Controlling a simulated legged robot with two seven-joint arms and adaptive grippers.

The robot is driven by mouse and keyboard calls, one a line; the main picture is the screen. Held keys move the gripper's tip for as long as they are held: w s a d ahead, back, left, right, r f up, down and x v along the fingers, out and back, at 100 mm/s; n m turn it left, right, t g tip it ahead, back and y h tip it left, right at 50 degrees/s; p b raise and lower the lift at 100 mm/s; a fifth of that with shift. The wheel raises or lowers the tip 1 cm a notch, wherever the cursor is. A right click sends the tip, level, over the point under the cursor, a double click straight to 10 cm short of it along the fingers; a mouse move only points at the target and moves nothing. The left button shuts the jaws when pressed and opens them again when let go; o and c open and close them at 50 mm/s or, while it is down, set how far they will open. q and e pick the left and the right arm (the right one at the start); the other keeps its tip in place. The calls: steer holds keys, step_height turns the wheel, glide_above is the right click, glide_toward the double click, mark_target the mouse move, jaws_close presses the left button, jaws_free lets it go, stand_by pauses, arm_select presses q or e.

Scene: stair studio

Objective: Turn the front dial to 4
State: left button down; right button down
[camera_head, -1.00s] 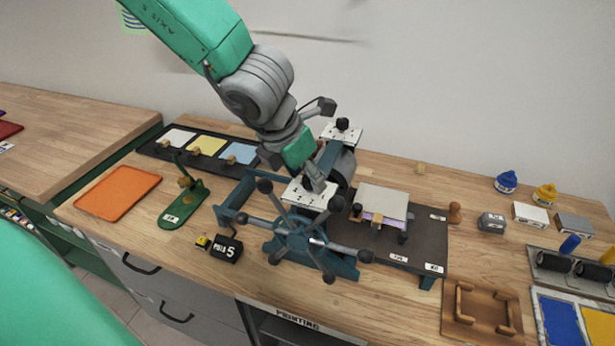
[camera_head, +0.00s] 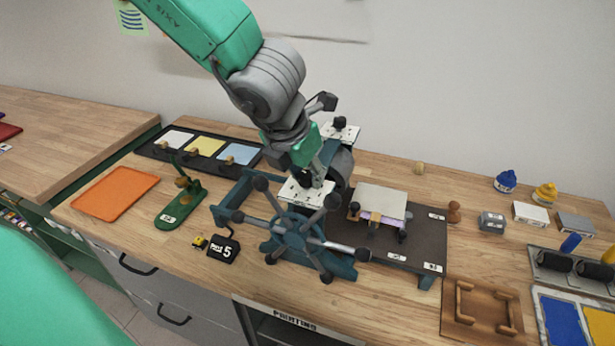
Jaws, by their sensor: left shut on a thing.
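The press stands mid-bench, with a dark spoked wheel (camera_head: 291,240) at its front. A white dial plate (camera_head: 292,191) lies on the near end of the press. My left gripper (camera_head: 314,181) comes down onto this plate from above and is shut on the front dial, whose knob is mostly hidden by the fingers. The dial's marks are too small to read. The back dial (camera_head: 340,123), a black knob on a white plate, stands free behind my wrist. My right gripper is out of view.
A small black sign (camera_head: 223,250) showing a 5 stands left of the wheel. A green stand (camera_head: 180,208) and an orange tray (camera_head: 116,192) lie further left. A dark press bed (camera_head: 426,250) with a pale plate (camera_head: 380,199) extends to the right. A wooden tray (camera_head: 482,310) lies at front right.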

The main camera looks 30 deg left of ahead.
arm_select(q)
steer(key=n+y+b, duration=0.1)
steer(key=n, duration=0.2)
steer(key=shift+w+n, duration=0.1)
steer(key=shift+n, duration=0.2)
steer(key=shift+n+g+y+b, duration=0.4)
steer(key=shift+n+y, duration=0.5)
steer(key=shift+n, duration=1.3)
steer(key=c, duration=1.3)
jaws_free()
steer(key=shift+o, duration=0.2)
steer(key=shift+d+r, duration=0.15)
steer(key=shift+r, duration=0.25)
steer(key=v, duration=1.1)
